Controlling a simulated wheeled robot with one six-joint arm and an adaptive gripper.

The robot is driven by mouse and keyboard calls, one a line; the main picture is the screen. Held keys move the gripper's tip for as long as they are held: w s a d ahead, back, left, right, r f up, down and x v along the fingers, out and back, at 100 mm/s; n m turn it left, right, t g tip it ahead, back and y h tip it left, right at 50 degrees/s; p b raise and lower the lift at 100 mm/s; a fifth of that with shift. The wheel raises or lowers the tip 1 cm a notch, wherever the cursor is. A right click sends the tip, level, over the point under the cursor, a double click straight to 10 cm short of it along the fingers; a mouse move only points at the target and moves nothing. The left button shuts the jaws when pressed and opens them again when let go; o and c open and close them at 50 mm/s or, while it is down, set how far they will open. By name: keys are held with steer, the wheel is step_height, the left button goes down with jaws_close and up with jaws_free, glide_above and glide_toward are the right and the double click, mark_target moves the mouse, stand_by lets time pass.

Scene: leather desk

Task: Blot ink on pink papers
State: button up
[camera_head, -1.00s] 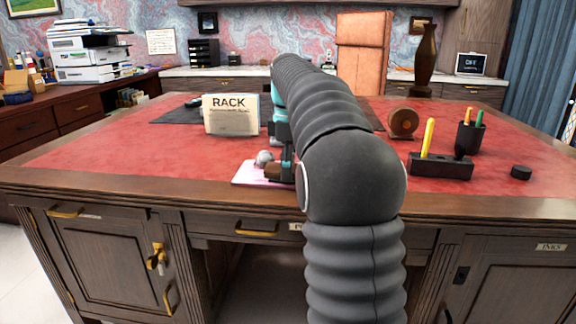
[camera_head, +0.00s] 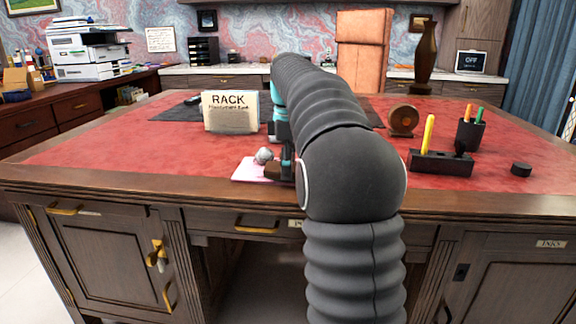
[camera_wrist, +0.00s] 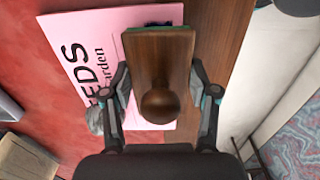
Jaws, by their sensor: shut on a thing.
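A pink paper (camera_head: 250,170) lies near the desk's front edge. In the wrist view, the pink paper (camera_wrist: 88,45) shows large dark print ending in "EDS" and smaller print below. My gripper (camera_wrist: 158,78) is shut on the sides of a wooden blotter (camera_wrist: 158,48) with a round knob and a green edge. The blotter covers part of the paper; I cannot tell whether it touches it. The blotter (camera_head: 273,172) is partly hidden by my arm in the head view. A grey rounded object (camera_head: 264,155) sits on the paper beside it.
A sign reading RACK (camera_head: 231,112) stands behind the paper. A brown round object (camera_head: 403,121), a black holder with a yellow stick (camera_head: 440,163), a pen cup (camera_head: 470,136) and a small black disc (camera_head: 521,169) stand to the right. The red desk top (camera_head: 120,140) at left is clear.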

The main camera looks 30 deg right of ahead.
steer(key=shift+f, duration=0.2)
steer(key=shift+s+d+t+y+b, duration=0.15)
steer(key=shift+d+t+y+b, duration=0.2)
steer(key=shift+y, duration=0.25)
steer(key=shift+r+t+y, duration=0.1)
steer(key=shift+t+y, duration=0.15)
steer(key=shift+y, duration=0.05)
steer(key=shift+a, duration=0.1)
steer(key=shift+a+p, duration=0.15)
steer(key=shift+p, duration=0.4)
steer(key=shift+a+g+h+p, duration=0.1)
steer(key=shift+g+h+p, duration=0.5)
steer(key=shift+h, duration=0.3)
